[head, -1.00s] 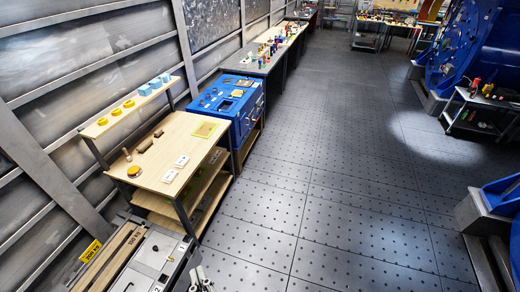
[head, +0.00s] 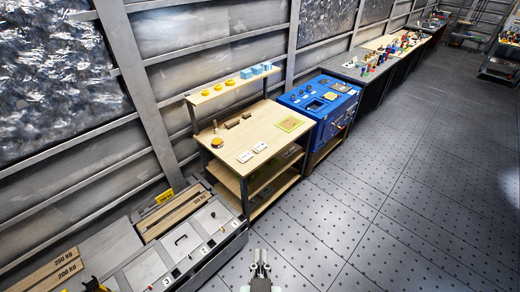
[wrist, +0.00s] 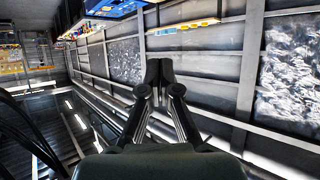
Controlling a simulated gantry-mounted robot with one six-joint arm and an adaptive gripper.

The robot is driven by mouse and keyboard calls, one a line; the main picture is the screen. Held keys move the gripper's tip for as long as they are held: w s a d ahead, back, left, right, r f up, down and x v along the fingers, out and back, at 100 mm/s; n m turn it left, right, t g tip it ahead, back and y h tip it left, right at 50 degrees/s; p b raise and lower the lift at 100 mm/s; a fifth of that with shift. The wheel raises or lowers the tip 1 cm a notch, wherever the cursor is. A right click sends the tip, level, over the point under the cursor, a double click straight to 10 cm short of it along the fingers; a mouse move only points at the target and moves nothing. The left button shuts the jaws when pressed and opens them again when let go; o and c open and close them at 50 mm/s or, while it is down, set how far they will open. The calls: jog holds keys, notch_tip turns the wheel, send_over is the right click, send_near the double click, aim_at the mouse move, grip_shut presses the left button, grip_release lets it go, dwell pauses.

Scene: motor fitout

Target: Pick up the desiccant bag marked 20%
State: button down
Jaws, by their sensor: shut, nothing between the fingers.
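Two small white rectangular pieces with dark print lie flat on the wooden workbench (head: 268,125). They look like bags: one white bag (head: 244,157) is nearer and the other white bag (head: 260,147) is just behind it to the right. The print is too small to read, so I cannot tell which is marked 20%. My gripper (head: 260,258) is in front of the bench, low in the head view, apart from both bags. In the wrist view my gripper (wrist: 158,72) has its fingers together and holds nothing. The wrist view does not clearly show the bags.
A yellow round tin (head: 217,143), brown blocks (head: 238,120) and a yellow-green pad (head: 290,124) share the benchtop. A raised shelf (head: 215,93) holds yellow and blue items. The floor at right is clear.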

grip_release()
dwell(0.4)
